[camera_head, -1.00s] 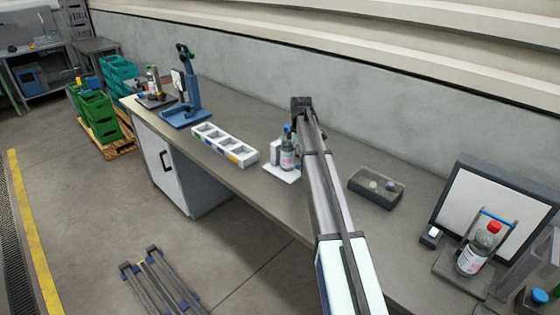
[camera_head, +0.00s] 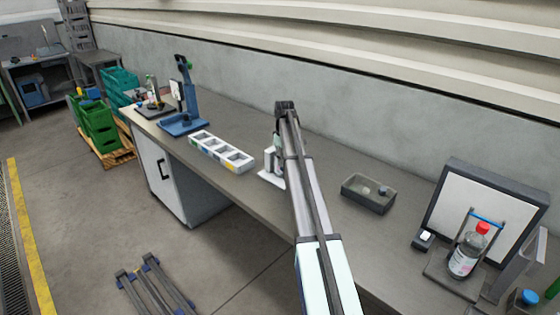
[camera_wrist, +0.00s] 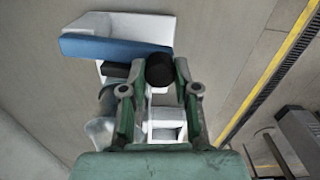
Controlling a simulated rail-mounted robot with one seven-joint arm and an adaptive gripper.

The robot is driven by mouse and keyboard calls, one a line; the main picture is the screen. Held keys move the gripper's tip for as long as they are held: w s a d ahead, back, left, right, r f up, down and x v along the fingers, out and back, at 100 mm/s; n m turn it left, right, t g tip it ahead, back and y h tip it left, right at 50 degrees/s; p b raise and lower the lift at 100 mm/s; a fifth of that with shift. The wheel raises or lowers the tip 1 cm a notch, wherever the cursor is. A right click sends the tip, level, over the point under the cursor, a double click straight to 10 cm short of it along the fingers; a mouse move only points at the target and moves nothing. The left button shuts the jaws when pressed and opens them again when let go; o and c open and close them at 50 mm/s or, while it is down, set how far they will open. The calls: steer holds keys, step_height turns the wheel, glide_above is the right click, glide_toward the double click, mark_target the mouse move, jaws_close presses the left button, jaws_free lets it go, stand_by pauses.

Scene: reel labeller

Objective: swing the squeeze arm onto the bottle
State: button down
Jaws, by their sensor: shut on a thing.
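My gripper (camera_wrist: 159,82) is in the wrist view, its green fingers closed around a round black knob (camera_wrist: 159,69). The knob sits in front of a white device (camera_wrist: 120,24) with a long blue part (camera_wrist: 112,48) across it. A pale, rounded shape (camera_wrist: 98,131) is left of the fingers; I cannot tell whether it is the bottle. In the head view the white stand (camera_head: 270,177) shows on the bench just left of my arm. My arm hides the gripper, the knob and the bottle there.
On the bench (camera_head: 240,118) are a white compartment tray (camera_head: 222,151) to the left, a dark bin (camera_head: 368,194) to the right, and a red-capped bottle (camera_head: 463,262) before a white panel (camera_head: 478,205). A blue stand (camera_head: 183,124) is further left.

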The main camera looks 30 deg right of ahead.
steer(key=c, duration=0.8)
jaws_free()
steer(key=shift+c, duration=0.2)
step_height(320, 180, up, 12)
